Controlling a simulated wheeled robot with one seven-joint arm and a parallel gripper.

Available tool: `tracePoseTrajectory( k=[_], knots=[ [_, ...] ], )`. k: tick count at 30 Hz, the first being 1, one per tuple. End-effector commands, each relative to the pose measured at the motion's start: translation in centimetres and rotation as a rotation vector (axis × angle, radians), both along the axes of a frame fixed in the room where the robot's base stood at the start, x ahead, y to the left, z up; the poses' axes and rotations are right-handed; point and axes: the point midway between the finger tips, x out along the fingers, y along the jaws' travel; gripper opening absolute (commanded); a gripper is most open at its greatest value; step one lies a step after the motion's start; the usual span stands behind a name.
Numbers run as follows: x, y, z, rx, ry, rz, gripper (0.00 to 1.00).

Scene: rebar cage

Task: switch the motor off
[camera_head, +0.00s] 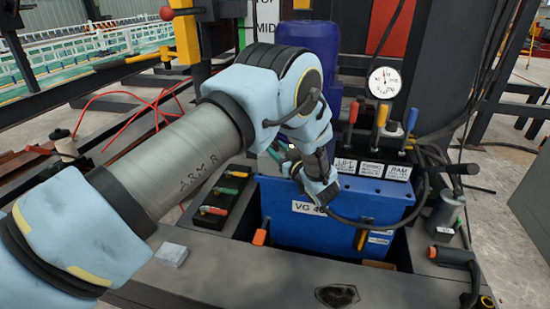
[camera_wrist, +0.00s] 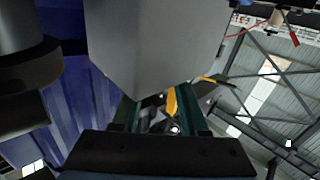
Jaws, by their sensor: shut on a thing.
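The blue motor (camera_head: 312,95) stands upright behind my arm, on a blue tank (camera_head: 350,215) marked VG. My gripper (camera_head: 276,153) is beside the motor's lower left side, mostly hidden by my wrist. In the wrist view its two green fingers (camera_wrist: 160,115) reach in under a large grey box (camera_wrist: 155,40), beside the motor's blue ribs (camera_wrist: 85,100). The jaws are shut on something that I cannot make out. A yellow piece (camera_wrist: 171,101) shows between the fingers. No motor switch can be clearly told apart.
Three levers with red, yellow and blue grips (camera_head: 382,115) stand right of the motor, below a round gauge (camera_head: 384,82). A yellow post with a red knob (camera_head: 184,35) stands behind my arm. Hoses run at right.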

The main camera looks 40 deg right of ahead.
Motion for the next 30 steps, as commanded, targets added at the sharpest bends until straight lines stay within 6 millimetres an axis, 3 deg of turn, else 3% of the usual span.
tracePoseTrajectory(
  k=[12, 29, 30],
  knots=[
    [-0.08, -0.48, -0.19, -0.003, 0.001, 0.197, 0.0],
    [-0.04, -0.48, 0.01, -0.001, -0.001, 0.229, 0.0],
    [-0.03, -0.49, 0.02, -0.001, -0.001, 0.229, 0.45]
  ],
)
